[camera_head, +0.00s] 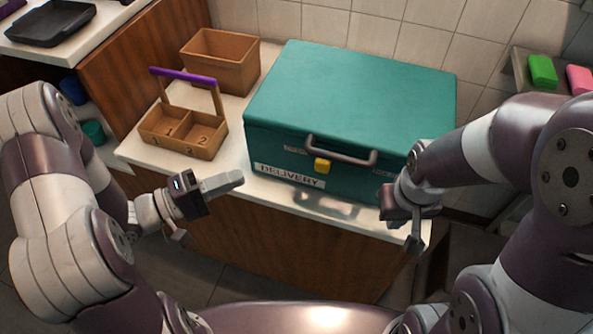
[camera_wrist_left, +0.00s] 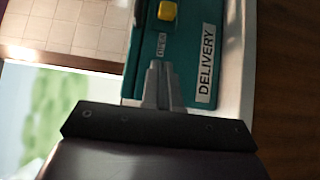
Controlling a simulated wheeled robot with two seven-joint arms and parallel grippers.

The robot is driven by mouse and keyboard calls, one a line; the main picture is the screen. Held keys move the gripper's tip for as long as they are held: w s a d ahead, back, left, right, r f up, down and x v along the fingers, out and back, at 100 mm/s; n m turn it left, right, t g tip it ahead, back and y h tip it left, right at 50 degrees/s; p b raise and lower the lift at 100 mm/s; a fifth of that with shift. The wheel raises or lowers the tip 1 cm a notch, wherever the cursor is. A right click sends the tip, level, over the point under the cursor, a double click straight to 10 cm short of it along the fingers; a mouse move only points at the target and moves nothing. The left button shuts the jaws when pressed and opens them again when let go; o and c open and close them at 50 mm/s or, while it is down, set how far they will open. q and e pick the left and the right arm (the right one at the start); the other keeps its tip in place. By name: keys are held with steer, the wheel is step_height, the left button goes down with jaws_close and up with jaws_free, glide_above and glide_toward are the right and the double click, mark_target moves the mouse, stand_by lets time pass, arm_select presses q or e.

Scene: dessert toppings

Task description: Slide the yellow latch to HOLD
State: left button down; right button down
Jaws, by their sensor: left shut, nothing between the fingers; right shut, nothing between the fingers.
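The yellow latch (camera_head: 322,166) is on the front of the teal delivery box (camera_head: 350,90), below the left end of its grey handle (camera_head: 342,152). It also shows in the left wrist view (camera_wrist_left: 167,11), near a small label reading OPEN. The box lid is down. My left gripper (camera_head: 238,178) is shut and empty, in front of the box's left front corner and apart from the latch. In the left wrist view its fingertips (camera_wrist_left: 158,68) point at the box front beside the DELIVERY label. My right gripper (camera_head: 414,245) is shut and empty, pointing down at the counter's front right corner.
A wooden caddy (camera_head: 205,152) with a purple handle and numbered compartments stands left of the box, with an open wooden crate (camera_head: 222,62) behind it. A narrow strip of white counter (camera_head: 240,190) lies in front of the box. Green and pink items sit on a shelf at right.

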arm_select(q)
steer(key=shift+w+d, duration=0.1)
glide_toward(316, 159)
steer(key=w+d+f, duration=0.1)
steer(key=w, duration=0.3)
steer(key=d, duration=0.4)
steer(key=shift+s+d, duration=0.15)
steer(key=shift+s, duration=0.15)
arm_select(e)
steer(key=shift+f, duration=0.25)
steer(key=shift+r, duration=0.1)
